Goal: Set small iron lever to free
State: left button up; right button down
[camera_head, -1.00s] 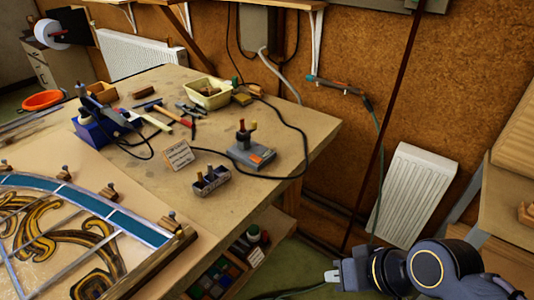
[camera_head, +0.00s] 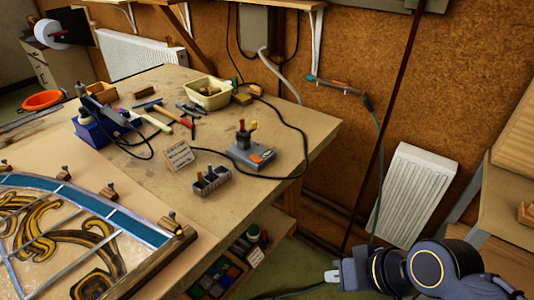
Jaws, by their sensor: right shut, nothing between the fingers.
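A grey box (camera_head: 250,155) with two upright levers lies on the workbench, right of the middle of the bench. An orange patch marks the box's right front. I cannot tell which lever is the small iron lever, nor read any marking for free. My right gripper (camera_head: 331,277) is shut and empty, low at the right over the floor, well apart from the box. My left gripper is not in view.
The workbench (camera_head: 310,122) holds a card (camera_head: 180,155), a small holder (camera_head: 211,181) in front of the box, a cream tray (camera_head: 208,93) and a blue soldering station (camera_head: 96,130). A black cable loops around the box. The leaded panel (camera_head: 120,226) lies front left. A white radiator (camera_head: 412,195) stands right.

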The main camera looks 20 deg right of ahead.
aim_at(254, 122)
jog(key=i+l+u, duration=0.15)
jog(key=l, duration=0.2)
jog(key=i+l+u, duration=0.1)
jog(key=l, duration=0.25)
jog(key=i+l+u, duration=0.25)
jog(key=i+l, duration=0.15)
jog(key=l, duration=0.35)
jog(key=i+l+u, duration=0.15)
jog(key=l, duration=0.25)
jog(key=i+l+u, duration=0.1)
jog(key=l, duration=0.3)
